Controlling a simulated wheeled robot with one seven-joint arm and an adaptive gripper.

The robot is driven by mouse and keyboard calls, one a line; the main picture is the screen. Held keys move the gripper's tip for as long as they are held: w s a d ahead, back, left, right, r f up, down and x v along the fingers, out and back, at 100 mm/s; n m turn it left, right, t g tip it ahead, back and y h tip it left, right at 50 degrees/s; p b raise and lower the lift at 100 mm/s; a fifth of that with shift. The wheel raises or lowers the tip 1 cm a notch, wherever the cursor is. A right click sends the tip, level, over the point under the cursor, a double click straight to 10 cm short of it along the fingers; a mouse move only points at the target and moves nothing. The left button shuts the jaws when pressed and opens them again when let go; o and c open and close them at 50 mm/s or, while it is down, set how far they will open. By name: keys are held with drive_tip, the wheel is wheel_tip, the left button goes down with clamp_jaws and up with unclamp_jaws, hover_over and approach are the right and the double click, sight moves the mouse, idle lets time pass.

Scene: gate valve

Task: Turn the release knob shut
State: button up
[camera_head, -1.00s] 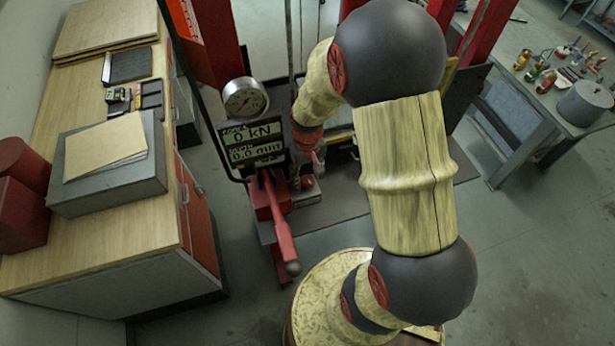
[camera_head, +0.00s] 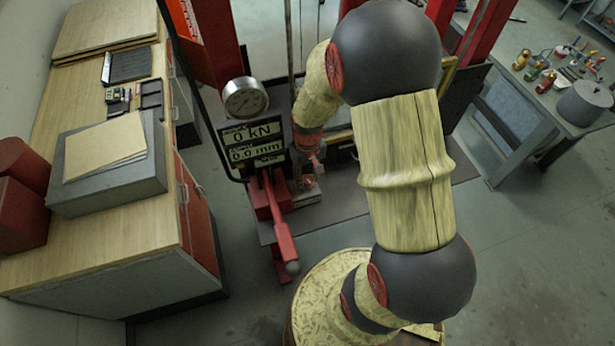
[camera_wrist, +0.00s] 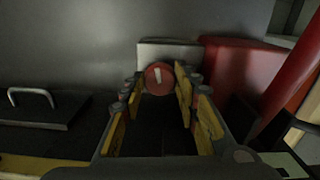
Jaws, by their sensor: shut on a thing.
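The release knob (camera_wrist: 160,79) is a round red knob with a white line on its face, in the upper middle of the wrist view. The line stands close to upright, slightly tilted. It sits in front of a pale grey block (camera_wrist: 168,52). My gripper (camera_wrist: 161,82) has its yellow-padded fingers on either side of the knob and is shut on it. In the head view my gripper (camera_head: 314,162) points down beside the press, near the small block at its base. The finger contact is too small to make out there.
The red pump lever (camera_head: 282,232) slants toward me, left of my gripper. A round gauge (camera_head: 245,97) and a display (camera_head: 252,142) reading 0 kN and 0.0 mm stand behind it. A wooden-topped cabinet (camera_head: 110,235) is at left, a workbench (camera_head: 545,95) at right.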

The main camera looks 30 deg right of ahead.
sight(307, 179)
drive_tip(key=shift+c, duration=0.9)
drive_tip(key=shift+m, duration=1.5)
drive_tip(key=o, duration=1.2)
drive_tip(key=shift+c, duration=0.2)
drive_tip(key=shift+r, duration=0.1)
wheel_tip(307, 179, up, 12)
